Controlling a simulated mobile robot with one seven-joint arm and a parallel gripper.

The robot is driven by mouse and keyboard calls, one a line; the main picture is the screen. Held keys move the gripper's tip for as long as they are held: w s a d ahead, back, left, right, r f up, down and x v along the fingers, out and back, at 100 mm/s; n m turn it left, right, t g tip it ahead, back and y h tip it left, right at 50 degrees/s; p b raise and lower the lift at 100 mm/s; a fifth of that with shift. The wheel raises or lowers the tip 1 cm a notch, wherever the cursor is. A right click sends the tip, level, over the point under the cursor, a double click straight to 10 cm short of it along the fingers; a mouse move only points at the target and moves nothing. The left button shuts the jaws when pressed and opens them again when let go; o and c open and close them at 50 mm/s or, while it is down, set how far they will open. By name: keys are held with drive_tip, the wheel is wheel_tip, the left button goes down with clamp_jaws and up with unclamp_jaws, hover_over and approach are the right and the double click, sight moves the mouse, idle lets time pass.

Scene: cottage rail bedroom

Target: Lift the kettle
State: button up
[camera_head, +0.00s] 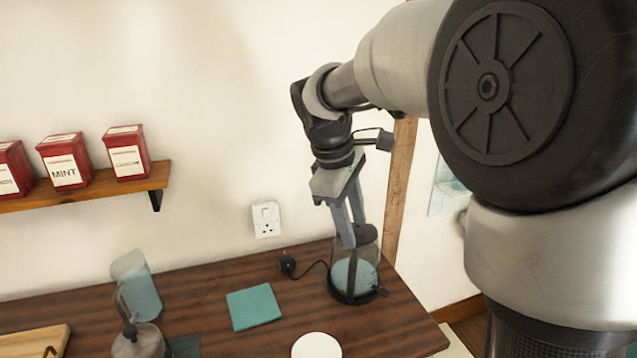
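A glass kettle (368,278) with a dark base and a bluish lower part stands near the right end of the dark wooden counter (215,325). A black cord runs from it to a plug on the left. My gripper (352,236) points down at the kettle's top from above. Its two grey fingers show a narrow gap between them, and their tips overlap the upper part of the kettle. I cannot tell whether they touch it or grip it. The kettle looks upright, with its base on the counter. Its lid and rim are partly hidden by the fingers.
A teal cloth or mat (254,306) and a white round item (316,346) lie left of the kettle. A grey pot with a handle (139,342) and a clear bluish container (138,288) stand further left. A shelf (100,188) holds red tins. A wall socket (266,219) is behind.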

sight(352, 284)
drive_tip(key=w+a+f+n+g+h, duration=0.15)
drive_tip(key=w+a+f+n, duration=0.3)
drive_tip(key=w+f, duration=0.45)
drive_tip(key=shift+n, duration=0.35)
drive_tip(key=x, duration=1.8)
drive_tip(key=shift+s, duration=0.35)
clamp_jaws()
drive_tip(key=shift+r, duration=0.1)
drive_tip(key=shift+w+r, duration=0.1)
drive_tip(key=shift+w, duration=0.05)
